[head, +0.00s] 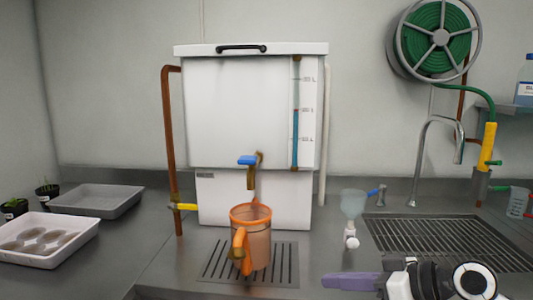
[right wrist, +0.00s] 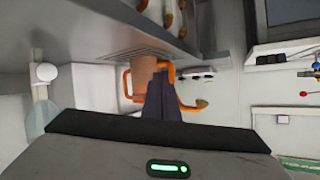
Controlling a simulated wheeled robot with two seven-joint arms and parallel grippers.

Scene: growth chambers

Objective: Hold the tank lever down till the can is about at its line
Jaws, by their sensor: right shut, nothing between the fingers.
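The white tank (head: 245,110) stands against the back wall. Its blue lever (head: 247,160) sits above a brass spout (head: 251,180) at the front. The orange can (head: 258,235) stands upright on the drain grate, below the spout. I cannot make out its line or any water level inside it. The can also shows in the right wrist view (right wrist: 143,77), beyond the fingers. My right gripper (head: 328,281), with purple fingers, is shut and empty, to the right of the can and nearer me, apart from the lever. My left gripper is not in view.
The tank's sight tube (head: 295,140) shows blue about halfway up. A clear funnel-shaped vessel (head: 353,205) stands right of the can, before the sink grid (head: 450,240) and tap (head: 428,150). A white tray (head: 50,250) and grey tray (head: 95,200) lie at left.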

